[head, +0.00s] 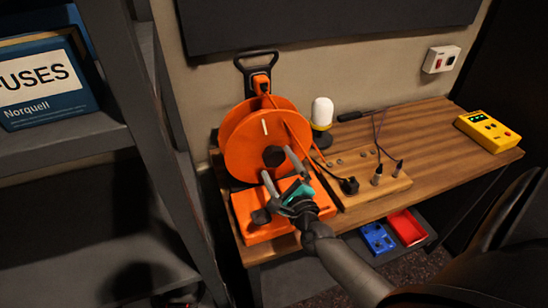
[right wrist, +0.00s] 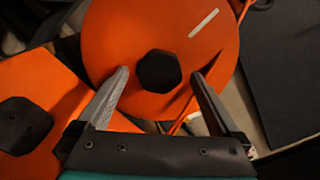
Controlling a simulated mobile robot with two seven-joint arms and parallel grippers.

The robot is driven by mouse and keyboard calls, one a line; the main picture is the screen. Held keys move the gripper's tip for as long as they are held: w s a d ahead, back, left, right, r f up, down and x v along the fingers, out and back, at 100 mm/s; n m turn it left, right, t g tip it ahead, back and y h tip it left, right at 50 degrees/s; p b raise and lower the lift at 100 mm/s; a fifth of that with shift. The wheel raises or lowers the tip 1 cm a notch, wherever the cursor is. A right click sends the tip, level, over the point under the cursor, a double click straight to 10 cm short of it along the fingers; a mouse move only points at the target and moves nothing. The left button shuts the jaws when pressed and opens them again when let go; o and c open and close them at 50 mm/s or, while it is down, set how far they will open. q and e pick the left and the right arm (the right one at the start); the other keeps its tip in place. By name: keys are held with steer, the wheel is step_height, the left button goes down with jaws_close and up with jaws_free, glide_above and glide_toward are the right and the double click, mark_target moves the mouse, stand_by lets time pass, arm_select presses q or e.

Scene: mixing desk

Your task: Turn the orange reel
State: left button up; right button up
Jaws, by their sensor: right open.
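The orange reel (head: 250,148) stands upright on an orange base (head: 245,210) at the left end of the wooden desk. A pale stripe marks its face, and a black hub knob (head: 274,156) sits at its centre. In the right wrist view the reel (right wrist: 120,50) fills the upper middle, with the dark faceted knob (right wrist: 158,71) between the fingers. My right gripper (head: 280,168) is open in front of the reel, its fingertips on either side of the knob in the wrist view (right wrist: 160,80). I cannot tell whether they touch. My left gripper is not in view.
A wooden board with plugs (head: 372,184) and a white-topped lamp (head: 321,113) stand right of the reel. A yellow device (head: 488,131) sits at the desk's far right. A grey shelf (head: 70,147) is close on the left. Bare desk (head: 435,130) lies between board and device.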

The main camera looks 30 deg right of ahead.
mark_target(274, 160)
steer(key=shift+x, duration=1.7)
jaws_close()
